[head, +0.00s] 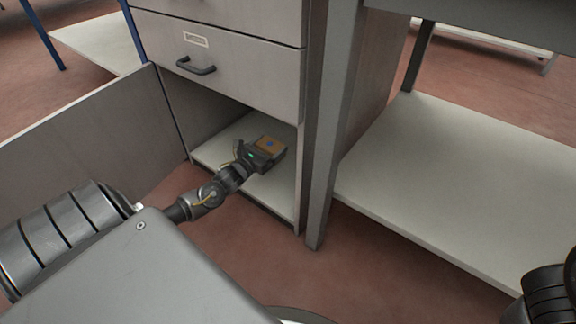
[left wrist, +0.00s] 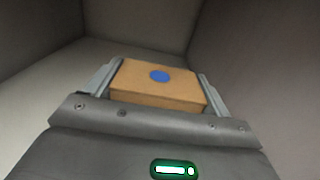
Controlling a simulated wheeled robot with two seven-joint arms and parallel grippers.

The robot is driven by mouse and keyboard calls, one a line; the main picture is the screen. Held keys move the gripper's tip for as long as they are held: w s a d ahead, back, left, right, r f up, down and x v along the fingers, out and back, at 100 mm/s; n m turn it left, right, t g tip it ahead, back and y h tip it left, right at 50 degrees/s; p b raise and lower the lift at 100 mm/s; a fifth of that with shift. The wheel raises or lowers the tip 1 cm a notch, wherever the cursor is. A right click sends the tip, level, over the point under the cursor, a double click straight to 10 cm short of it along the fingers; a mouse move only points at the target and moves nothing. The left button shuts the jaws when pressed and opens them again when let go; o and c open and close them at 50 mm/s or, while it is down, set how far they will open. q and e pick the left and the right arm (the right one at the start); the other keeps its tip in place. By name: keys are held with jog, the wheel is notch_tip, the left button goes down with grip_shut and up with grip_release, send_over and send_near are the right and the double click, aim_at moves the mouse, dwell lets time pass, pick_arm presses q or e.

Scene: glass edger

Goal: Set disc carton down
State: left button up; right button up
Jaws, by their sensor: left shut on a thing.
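The disc carton (head: 269,144) is a small orange-brown box with a blue round mark on top. My left gripper (head: 268,149) is shut on it, inside the open lower compartment of the grey cabinet. In the left wrist view the carton (left wrist: 158,86) sits between the two fingers of the left gripper (left wrist: 160,88), one at each side. I cannot tell whether the carton's underside touches the compartment's pale floor (head: 222,150). Part of my right arm shows at the lower right of the head view, but its gripper is out of view.
The cabinet door (head: 85,150) stands open to the left. A closed drawer with a dark handle (head: 196,67) is above the compartment. A grey post (head: 335,120) stands right of the opening. A pale low shelf (head: 450,170) at the right is empty.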

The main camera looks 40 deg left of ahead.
pick_arm(q)
jog(key=w+d+f+b, duration=0.2)
jog(key=d+f+b, duration=0.2)
jog(key=d+f, duration=0.1)
jog(key=shift+w+d+f, duration=0.15)
jog(key=shift+d+f, duration=0.25)
jog(key=shift+f, duration=0.05)
